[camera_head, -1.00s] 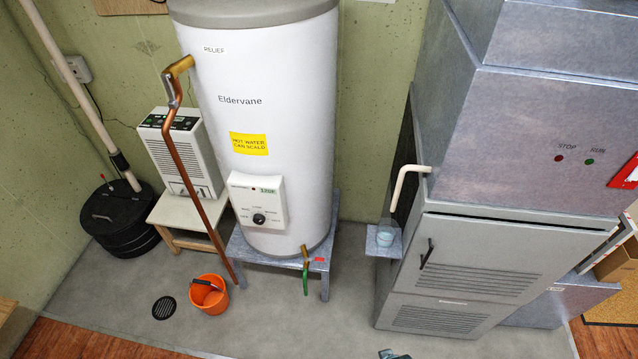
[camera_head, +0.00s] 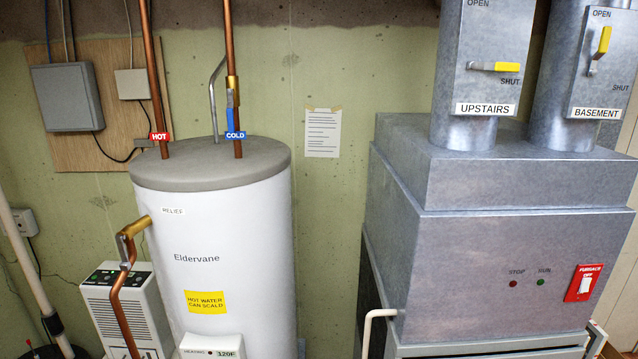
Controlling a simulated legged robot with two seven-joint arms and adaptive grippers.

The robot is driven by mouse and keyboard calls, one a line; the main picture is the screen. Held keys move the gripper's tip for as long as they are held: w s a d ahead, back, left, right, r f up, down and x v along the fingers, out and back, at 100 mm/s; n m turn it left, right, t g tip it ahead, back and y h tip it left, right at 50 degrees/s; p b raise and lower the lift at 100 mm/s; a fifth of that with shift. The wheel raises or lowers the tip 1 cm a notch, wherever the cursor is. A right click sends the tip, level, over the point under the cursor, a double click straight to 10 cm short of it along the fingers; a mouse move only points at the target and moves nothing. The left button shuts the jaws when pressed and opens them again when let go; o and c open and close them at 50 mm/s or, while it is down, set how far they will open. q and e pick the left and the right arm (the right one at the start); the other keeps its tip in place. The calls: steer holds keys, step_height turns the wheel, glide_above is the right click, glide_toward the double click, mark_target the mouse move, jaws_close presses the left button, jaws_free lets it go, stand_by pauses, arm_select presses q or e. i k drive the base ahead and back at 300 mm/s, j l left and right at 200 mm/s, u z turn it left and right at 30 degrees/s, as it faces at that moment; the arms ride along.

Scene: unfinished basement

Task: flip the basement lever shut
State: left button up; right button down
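The basement lever (camera_head: 602,41) is a yellow handle on the right-hand grey duct (camera_head: 568,97), above a "BASEMENT" label (camera_head: 596,113). It stands nearly upright, its yellow grip up near the word "OPEN"; "SHUT" is printed at its lower right. The upstairs lever (camera_head: 507,67) on the left-hand duct lies level, its yellow grip pointing right near "SHUT", above an "UPSTAIRS" label (camera_head: 485,109). Neither of my grippers shows in the current view, so I cannot see whether they are open or shut.
The grey furnace (camera_head: 480,250) stands below the ducts, with a red furnace switch plate (camera_head: 584,283) on its front right. The white water heater (camera_head: 215,255) stands to its left, with copper pipes above. A wall gap separates them. The floor is out of view.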

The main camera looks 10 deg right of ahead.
mark_target(607, 31)
steer(key=z, duration=1.8)
steer(key=i+l+u, duration=0.4)
steer(key=l, duration=0.25)
steer(key=i+l+u, duration=0.15)
steer(key=l, duration=0.25)
steer(key=i+l+u, duration=0.2)
steer(key=l, duration=0.2)
steer(key=k+j, duration=0.05)
steer(key=k, duration=0.05)
